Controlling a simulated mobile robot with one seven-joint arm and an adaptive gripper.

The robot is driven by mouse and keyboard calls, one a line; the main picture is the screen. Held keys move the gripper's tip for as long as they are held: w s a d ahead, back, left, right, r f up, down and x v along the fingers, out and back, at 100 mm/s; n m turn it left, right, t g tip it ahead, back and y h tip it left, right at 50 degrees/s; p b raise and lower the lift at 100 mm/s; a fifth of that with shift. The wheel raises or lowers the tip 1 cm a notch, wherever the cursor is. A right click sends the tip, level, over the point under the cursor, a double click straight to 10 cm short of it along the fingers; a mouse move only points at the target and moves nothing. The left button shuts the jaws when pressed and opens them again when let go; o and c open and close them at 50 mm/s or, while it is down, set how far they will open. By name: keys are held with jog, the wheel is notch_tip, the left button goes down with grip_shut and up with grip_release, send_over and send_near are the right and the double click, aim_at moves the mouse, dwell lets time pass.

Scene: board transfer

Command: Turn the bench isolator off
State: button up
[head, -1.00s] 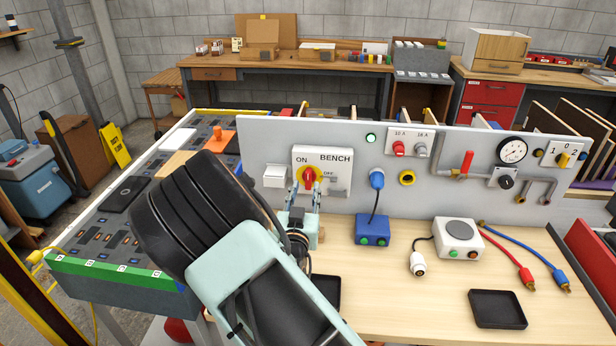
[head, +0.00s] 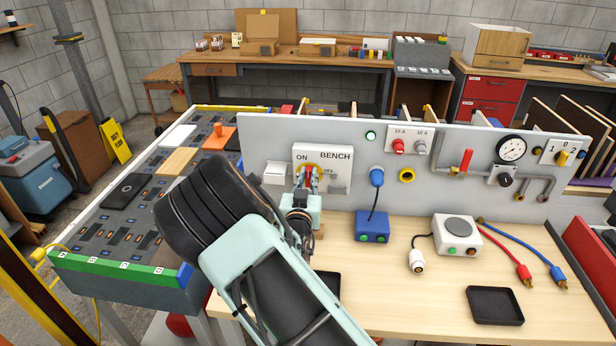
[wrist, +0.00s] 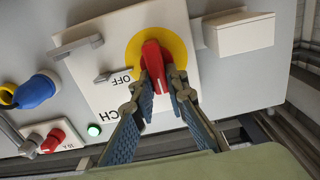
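The bench isolator is a white box (head: 340,158) marked ON, OFF and BENCH on the grey panel. Its red rotary handle (wrist: 152,58) sits on a yellow disc (wrist: 184,52), with OFF printed to one side in the wrist view. The handle stands roughly upright in the head view, away from the OFF mark. My gripper (wrist: 158,78) has one finger on each side of the handle. The fingertips look closed against it, and contact is partly hidden.
A small white box (head: 275,174) is just left of the isolator. A blue plug (head: 376,178) and a green lamp (head: 370,135) are to its right. A blue box (head: 372,226) stands on the wooden bench (head: 390,290) below. A slotted board table (head: 125,220) lies left.

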jog(key=shift+f+b, duration=0.15)
jog(key=shift+b, duration=0.45)
grip_shut()
jog(key=shift+d+f+m+b, duration=0.1)
jog(key=shift+f+m+b, duration=0.05)
jog(key=shift+m+b, duration=0.7)
jog(key=m+b, duration=0.5)
jog(key=b, duration=0.5)
jog(key=d+m+b, duration=0.1)
jog(key=m+b, duration=0.4)
jog(key=b, duration=0.5)
jog(key=f+m+b, duration=0.1)
jog(key=m+b, duration=0.5)
jog(key=b, duration=0.4)
jog(key=shift+d, duration=0.15)
jog(key=shift+m+b, duration=0.25)
jog(key=shift+b, duration=0.2)
jog(key=o, duration=0.8)
grip_release()
jog(key=shift+s, duration=0.1)
